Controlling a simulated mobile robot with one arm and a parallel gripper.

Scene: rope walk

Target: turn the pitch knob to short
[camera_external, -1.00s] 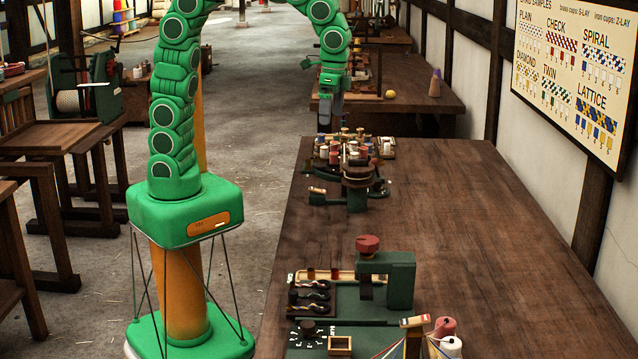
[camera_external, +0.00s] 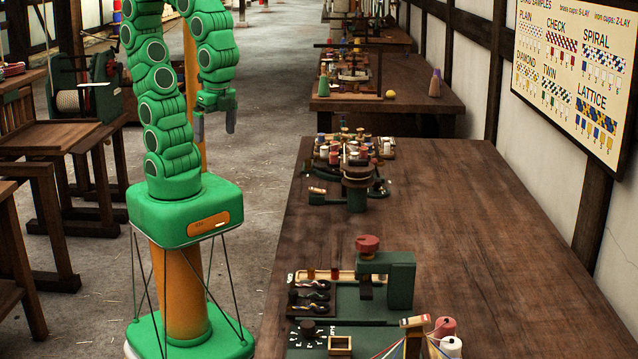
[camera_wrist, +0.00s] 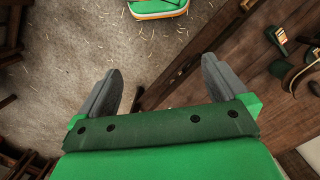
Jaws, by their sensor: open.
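The pitch knob appears to be the small dark round knob (camera_external: 308,327) with pale markings around it, on the green machine plate (camera_external: 360,303) at the table's near left end. Its pointer and lettering are too small to read. My gripper (camera_external: 214,127) is high over the floor, left of the table's edge and far from the knob. In the wrist view my gripper (camera_wrist: 158,90) is open and empty, with its two grey fingers spread wide. The knob is not identifiable in the wrist view.
A green press-like head with a red top (camera_external: 367,244) stands behind the knob. A small wooden box (camera_external: 340,345) is right of it, with thread spools (camera_external: 445,327) farther right. A braiding device (camera_external: 356,178) stands farther back. The table's right side (camera_external: 500,250) is clear.

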